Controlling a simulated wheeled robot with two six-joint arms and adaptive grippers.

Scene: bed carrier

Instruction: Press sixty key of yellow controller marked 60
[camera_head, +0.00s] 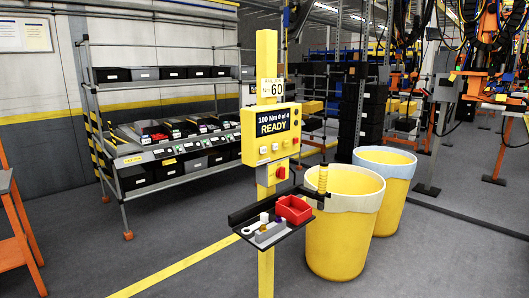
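The yellow controller (250,152) is a box mounted on a yellow post (266,60) near the middle of the head view. Small pale buttons (263,150) sit in a row under the display, with a red one at the right end. Their labels are too small to read. A red knob (281,172) is below the box. Neither of my grippers is in view.
A dark tray (246,213) with a red bin (293,209) juts from the post below the controller. Two yellow barrels (336,240) stand right of it. A shelf rack (97,120) with black bins is behind left. The floor in front looks clear.

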